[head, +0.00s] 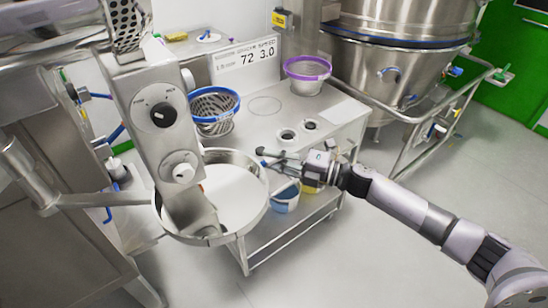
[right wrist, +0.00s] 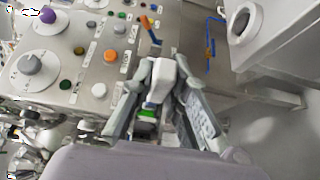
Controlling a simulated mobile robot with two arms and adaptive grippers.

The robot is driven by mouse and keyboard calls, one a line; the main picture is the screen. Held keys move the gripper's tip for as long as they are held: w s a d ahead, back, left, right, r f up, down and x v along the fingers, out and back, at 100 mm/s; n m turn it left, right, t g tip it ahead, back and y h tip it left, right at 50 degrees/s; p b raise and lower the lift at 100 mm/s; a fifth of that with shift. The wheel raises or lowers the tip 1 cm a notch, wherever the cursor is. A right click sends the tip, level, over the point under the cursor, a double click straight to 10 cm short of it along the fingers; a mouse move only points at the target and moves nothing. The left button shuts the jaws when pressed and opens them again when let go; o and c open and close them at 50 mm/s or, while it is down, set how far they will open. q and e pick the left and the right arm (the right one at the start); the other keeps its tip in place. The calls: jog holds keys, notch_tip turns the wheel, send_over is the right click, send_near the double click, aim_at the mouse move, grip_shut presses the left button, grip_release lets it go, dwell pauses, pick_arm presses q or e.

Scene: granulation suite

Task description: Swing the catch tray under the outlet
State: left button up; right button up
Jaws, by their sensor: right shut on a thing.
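The catch tray (head: 238,190) looks like a round, shallow metal pan with a pale inside, in the middle left of the head view. A metal arm joins it from the left. A grey machine housing with two knobs (head: 147,135) hangs over it and hides part of its inside; I cannot make out the outlet. My right gripper (head: 272,160) is at the tray's right rim, with its fingers closed; they hide what they hold, apparently the tray's handle. In the right wrist view, the fingers (right wrist: 160,105) frame a pale part with green below. My left gripper is not in view.
A steel bench (head: 262,125) behind holds a blue-rimmed basket (head: 214,108) and a purple-rimmed bowl (head: 306,75). A blue bucket (head: 286,200) sits on its lower shelf. A large steel vessel (head: 395,60) stands at the back right.

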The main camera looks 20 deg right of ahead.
grip_shut()
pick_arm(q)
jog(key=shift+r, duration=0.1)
pick_arm(e)
jog(key=shift+s, duration=0.15)
